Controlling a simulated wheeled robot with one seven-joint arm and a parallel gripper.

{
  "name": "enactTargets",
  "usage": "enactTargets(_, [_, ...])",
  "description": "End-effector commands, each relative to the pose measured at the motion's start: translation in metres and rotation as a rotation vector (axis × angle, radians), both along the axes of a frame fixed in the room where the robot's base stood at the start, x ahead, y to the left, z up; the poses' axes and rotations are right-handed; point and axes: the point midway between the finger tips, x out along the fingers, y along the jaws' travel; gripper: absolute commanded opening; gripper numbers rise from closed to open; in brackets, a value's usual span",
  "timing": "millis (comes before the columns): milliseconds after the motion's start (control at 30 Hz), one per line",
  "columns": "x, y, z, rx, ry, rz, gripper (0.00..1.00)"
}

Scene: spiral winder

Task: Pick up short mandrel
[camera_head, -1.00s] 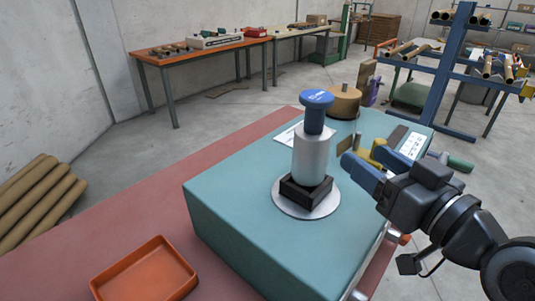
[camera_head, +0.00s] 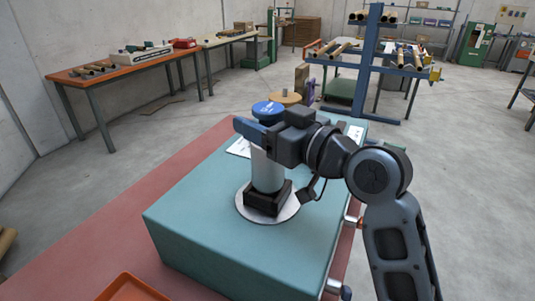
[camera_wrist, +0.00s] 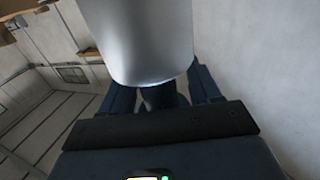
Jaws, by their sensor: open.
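The mandrel (camera_head: 267,172), a light grey cylinder with a blue knob (camera_head: 267,108) on top, stands upright on a black block (camera_head: 268,197) on the round plate of the teal machine. I take it to be the short mandrel. My gripper (camera_head: 258,135) is open at the height of the blue neck, just under the knob. The gripper hides the neck in the head view. In the wrist view, the grey cylinder (camera_wrist: 140,40) fills the upper middle, and a dark blue part shows between the fingers (camera_wrist: 162,98). I cannot tell whether the fingers touch it.
The teal machine (camera_head: 190,225) stands on a red table (camera_head: 100,245). An orange tray (camera_head: 130,290) lies at the front edge. A wooden roll (camera_head: 284,97) is behind the mandrel. Workbenches (camera_head: 110,72) and a blue rack (camera_head: 372,65) stand farther back.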

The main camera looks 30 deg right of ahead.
Motion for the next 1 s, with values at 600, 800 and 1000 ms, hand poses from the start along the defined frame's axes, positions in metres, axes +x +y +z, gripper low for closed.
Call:
enactTargets(600, [0.0055, 0.0017, -0.0007, 0.000, 0.000, -0.001, 0.33])
enactTargets(800, [0.0055, 0.0016, -0.0006, 0.000, 0.000, -0.001, 0.14])
enactTargets(1000, [0.0054, 0.0015, -0.0006, 0.000, 0.000, -0.001, 0.00])
